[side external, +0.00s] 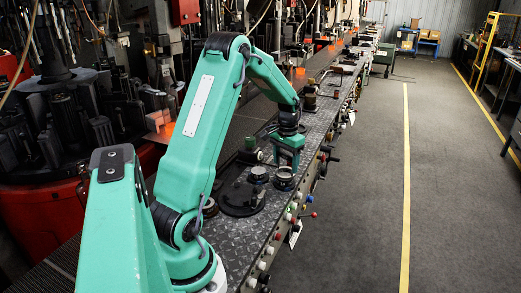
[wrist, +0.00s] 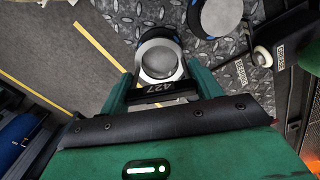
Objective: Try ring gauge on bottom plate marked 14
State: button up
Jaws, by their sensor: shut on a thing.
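My gripper (wrist: 161,90) is shut on a black block marked 427 (wrist: 160,88), which looks like the handle of the ring gauge. A bright metal ring (wrist: 143,62) extends from it beyond the fingers. A grey round face (wrist: 159,60) shows inside the ring; I cannot tell whether the ring sits around it or just above it. A dark round piece with a blue edge lies just beyond. In the side external view my gripper (side external: 288,165) points down over the bench, right behind a round grey-topped piece (side external: 284,175). No mark 14 is readable.
Another grey-topped round piece with a blue edge (wrist: 221,15) lies close by. A dark round holder (side external: 238,201) sits on the patterned metal bench (side external: 238,247). White-labelled black parts (wrist: 280,52) lie to the right. Knobs and levers line the bench's aisle edge.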

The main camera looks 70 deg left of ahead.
aim_at(286, 154)
jog(key=shift+f, duration=0.6)
dwell(1.1)
jog(key=shift+r, duration=0.4)
jog(key=shift+r, duration=0.35)
jog(key=shift+r, duration=0.35)
jog(key=shift+r, duration=0.7)
jog(key=shift+r, duration=0.35)
jog(key=shift+r, duration=0.35)
jog(key=shift+r, duration=0.1)
